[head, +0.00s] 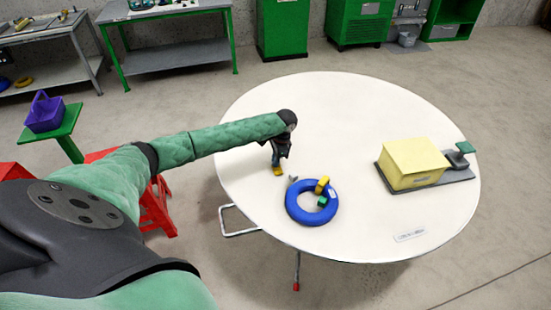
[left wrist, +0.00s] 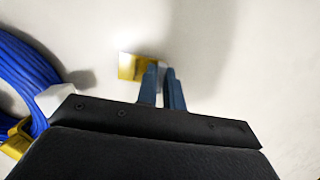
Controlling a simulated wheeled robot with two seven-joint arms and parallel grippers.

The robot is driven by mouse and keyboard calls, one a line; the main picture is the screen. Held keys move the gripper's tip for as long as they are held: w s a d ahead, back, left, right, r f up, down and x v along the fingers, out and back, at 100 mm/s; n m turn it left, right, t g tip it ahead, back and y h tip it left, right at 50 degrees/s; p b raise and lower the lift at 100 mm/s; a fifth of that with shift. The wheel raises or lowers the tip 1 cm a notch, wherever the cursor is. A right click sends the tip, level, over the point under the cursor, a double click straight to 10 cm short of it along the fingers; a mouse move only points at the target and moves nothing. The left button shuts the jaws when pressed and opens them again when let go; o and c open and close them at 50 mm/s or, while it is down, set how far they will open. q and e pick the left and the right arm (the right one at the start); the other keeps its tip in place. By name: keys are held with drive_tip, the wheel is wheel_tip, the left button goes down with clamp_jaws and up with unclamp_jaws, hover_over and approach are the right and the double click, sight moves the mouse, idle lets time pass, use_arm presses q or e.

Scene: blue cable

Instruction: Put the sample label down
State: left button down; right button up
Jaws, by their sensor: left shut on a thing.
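My left gripper (head: 277,164) points down over the left part of the round white table (head: 330,110). Its blue-grey fingers also show in the left wrist view (left wrist: 161,76), close together. They are shut on a small flat yellow piece, which I take for the sample label (left wrist: 130,67). This yellow piece also shows at the fingertips in the head view (head: 278,172), low over the table. I cannot tell whether it touches the top. My right gripper is not in view.
A coiled blue cable (head: 293,207) with yellow and green pieces lies just right of and in front of my left gripper. A yellow box (head: 412,162) stands on a grey board at right. A white printed strip (head: 410,235) lies near the front edge. The table's middle is clear.

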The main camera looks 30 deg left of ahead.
sight(280, 165)
use_arm(q)
drive_tip(key=shift+f, duration=0.1)
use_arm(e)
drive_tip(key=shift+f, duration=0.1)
use_arm(q)
drive_tip(key=c, duration=2)
unclamp_jaws()
drive_tip(key=shift+f, duration=0.1)
drive_tip(key=o, duration=0.5)
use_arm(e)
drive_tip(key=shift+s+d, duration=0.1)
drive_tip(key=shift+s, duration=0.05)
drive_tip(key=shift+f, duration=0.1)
